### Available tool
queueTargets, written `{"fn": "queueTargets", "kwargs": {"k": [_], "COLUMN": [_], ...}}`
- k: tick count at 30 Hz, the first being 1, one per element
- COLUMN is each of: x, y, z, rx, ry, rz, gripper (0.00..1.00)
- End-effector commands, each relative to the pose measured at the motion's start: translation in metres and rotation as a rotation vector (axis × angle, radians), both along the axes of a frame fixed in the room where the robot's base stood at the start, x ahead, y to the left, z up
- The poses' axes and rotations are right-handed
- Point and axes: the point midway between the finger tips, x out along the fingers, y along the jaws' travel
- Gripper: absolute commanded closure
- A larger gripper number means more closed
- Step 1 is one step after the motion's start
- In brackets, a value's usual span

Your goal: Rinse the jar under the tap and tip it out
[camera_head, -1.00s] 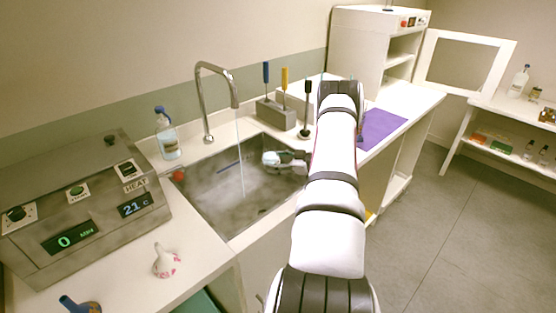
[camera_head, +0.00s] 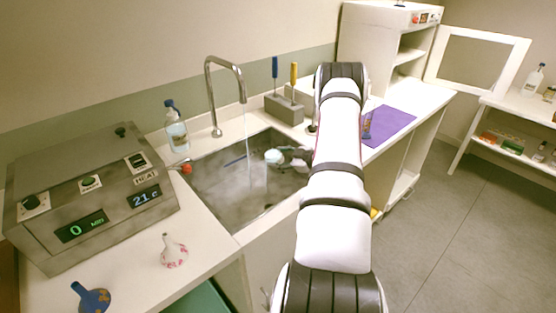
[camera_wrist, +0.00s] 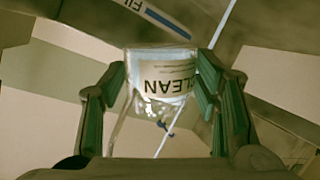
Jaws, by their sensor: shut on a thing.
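The jar (camera_wrist: 165,72) is clear with a pale label; the word CLEAN reads upside down in the wrist view. My gripper (camera_wrist: 158,88) is shut on it, one finger on each side. In the head view the jar (camera_head: 273,156) is held over the sink (camera_head: 235,205), to the right of the water stream (camera_head: 248,150). The stream falls from the curved metal tap (camera_head: 211,90). A thin pale line crosses the jar in the wrist view and looks like the stream; whether water enters the jar I cannot tell.
A spray bottle (camera_head: 176,130) and a red knob (camera_head: 187,169) are left of the sink. A tool block (camera_head: 284,108) stands behind; a purple mat (camera_head: 392,125) lies right.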

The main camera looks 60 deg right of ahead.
Motion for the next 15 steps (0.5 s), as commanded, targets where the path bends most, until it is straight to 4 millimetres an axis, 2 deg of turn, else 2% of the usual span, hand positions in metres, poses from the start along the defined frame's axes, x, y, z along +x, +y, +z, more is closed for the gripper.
{"fn": "queueTargets", "kwargs": {"k": [15], "x": [0.0010], "y": [0.0052], "z": [0.0037], "rx": [-0.048], "ry": [0.010], "rz": [0.001], "gripper": [0.73]}}
